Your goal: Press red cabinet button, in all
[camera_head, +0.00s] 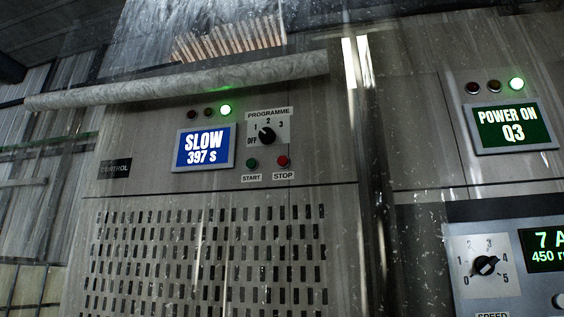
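The red button (283,161) sits on the front of the grey control cabinet (140,195), above a label reading STOP. A green button (251,163) is just left of it, above a START label. The black programme knob (266,136) is above the two buttons, with marks OFF, 1, 2 and 3. A blue screen (204,147) left of the buttons reads SLOW 397 S. Neither of my grippers is in view.
A pale horizontal pipe (180,82) crosses above the panel. A perforated grille (210,255) is below. To the right, a green screen (513,126) reads POWER ON Q3, above a unit with a speed knob (485,265). A dark vertical gap separates the cabinets.

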